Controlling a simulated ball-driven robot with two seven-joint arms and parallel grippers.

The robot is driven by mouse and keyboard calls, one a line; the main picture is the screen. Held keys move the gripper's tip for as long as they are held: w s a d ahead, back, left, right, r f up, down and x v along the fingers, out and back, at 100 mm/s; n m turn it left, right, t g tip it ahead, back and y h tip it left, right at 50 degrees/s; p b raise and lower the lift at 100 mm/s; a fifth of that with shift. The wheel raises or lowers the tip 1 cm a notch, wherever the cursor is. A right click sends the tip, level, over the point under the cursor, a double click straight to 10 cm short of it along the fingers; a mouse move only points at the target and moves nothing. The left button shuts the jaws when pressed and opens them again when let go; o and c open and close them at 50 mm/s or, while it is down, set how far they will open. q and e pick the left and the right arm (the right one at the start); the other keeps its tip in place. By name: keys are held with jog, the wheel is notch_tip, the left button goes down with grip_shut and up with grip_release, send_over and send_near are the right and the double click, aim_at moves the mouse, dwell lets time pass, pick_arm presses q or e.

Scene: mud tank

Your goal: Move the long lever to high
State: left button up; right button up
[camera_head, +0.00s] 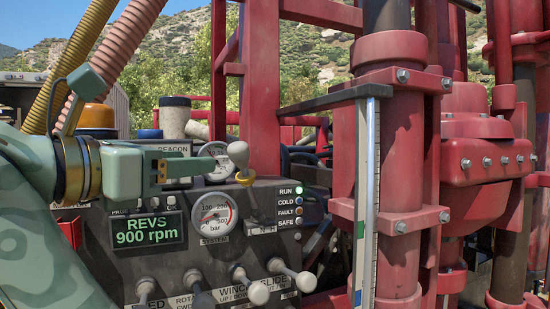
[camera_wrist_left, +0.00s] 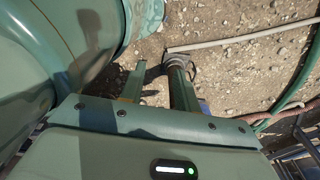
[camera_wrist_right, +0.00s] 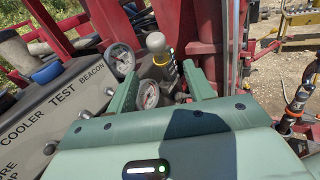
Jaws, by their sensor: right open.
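The long lever (camera_head: 238,154) has a rounded grey knob, a yellow collar and a dark stem. It rises from the control panel (camera_head: 155,262) beside the pressure gauges, above a small lettered plate (camera_head: 262,230) whose letters are hard to read. My right gripper (camera_head: 206,166) reaches in from the left, its fingers pointing at the lever just below knob height. In the right wrist view the lever knob (camera_wrist_right: 156,43) stands beyond and between the spread fingertips (camera_wrist_right: 160,84), apparently untouched.
Several shorter grey-knobbed levers (camera_head: 258,292) line the panel's lower edge. Red steel columns (camera_head: 400,170) stand close on the right.

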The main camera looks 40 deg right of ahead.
aim_at(231, 155)
jog(key=p+x, duration=0.1)
jog(key=x, duration=0.3)
jog(key=p+x, duration=0.1)
jog(key=x, duration=0.3)
jog(key=p+x, duration=0.1)
jog(key=x, duration=0.3)
jog(key=shift+w+d+r, duration=0.2)
jog(key=shift+r, duration=0.1)
jog(key=shift+w+d+f, duration=0.15)
jog(key=shift+w+d, duration=0.05)
jog(key=shift+d, duration=0.45)
grip_shut()
pick_arm(q)
jog(key=a+r, duration=0.1)
jog(key=s+a+r, duration=0.1)
jog(key=a+r, duration=0.1)
jog(key=shift+a, duration=0.2)
